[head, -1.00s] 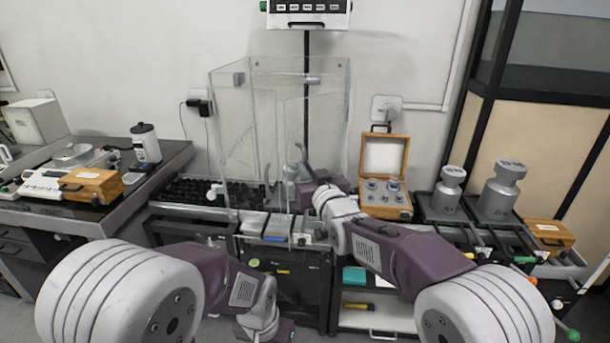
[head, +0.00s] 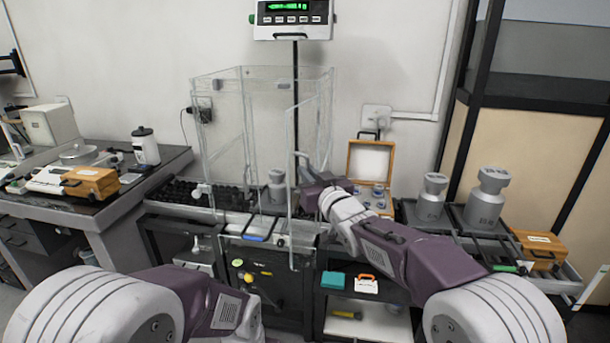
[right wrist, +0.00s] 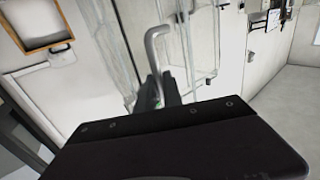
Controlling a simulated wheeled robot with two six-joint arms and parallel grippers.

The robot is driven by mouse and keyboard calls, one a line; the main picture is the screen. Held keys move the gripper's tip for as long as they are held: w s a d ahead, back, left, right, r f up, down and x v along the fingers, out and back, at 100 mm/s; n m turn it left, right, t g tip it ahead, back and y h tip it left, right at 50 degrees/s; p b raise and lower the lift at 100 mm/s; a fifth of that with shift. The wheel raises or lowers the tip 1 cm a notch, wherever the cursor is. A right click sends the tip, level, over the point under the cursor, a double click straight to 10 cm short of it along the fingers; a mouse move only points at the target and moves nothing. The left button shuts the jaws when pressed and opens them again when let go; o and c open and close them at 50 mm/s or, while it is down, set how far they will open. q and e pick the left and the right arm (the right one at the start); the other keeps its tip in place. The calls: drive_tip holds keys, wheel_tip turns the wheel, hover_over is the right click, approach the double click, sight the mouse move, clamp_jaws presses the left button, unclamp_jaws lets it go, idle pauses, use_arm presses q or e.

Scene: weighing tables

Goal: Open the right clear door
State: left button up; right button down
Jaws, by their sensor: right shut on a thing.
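The clear cabinet (head: 222,130) stands on the middle bench. Its right clear door (head: 312,125) is swung partly outward, with its free edge toward me. A grey curved handle (head: 301,160) is on this door; it also shows in the right wrist view (right wrist: 152,42). My right gripper (head: 305,183) is shut on the handle; its dark fingers (right wrist: 160,92) are around the handle's lower part in the right wrist view. My left arm shows at the bottom of the head view, but its gripper is out of the frame.
A grey weight (head: 277,187) is visible through the cabinet. A lit display (head: 293,20) tops a pole behind. An open wooden weight box (head: 372,158) and grey weights (head: 487,200) stand to the right. A black shelf frame (head: 465,120) rises at the far right.

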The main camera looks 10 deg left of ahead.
drive_tip(key=shift+w+d+r, duration=0.1)
drive_tip(key=c, duration=1.8)
unclamp_jaws()
drive_tip(key=shift+c, duration=0.2)
drive_tip(key=o, duration=0.3)
drive_tip(key=shift+w, duration=0.2)
drive_tip(key=shift+o, duration=0.2)
drive_tip(key=shift+w+f, duration=0.15)
drive_tip(key=shift+f, duration=0.15)
drive_tip(key=shift+s+r, duration=0.1)
drive_tip(key=shift+s, duration=0.1)
drive_tip(key=v, duration=0.9)
drive_tip(key=shift+b, duration=0.45)
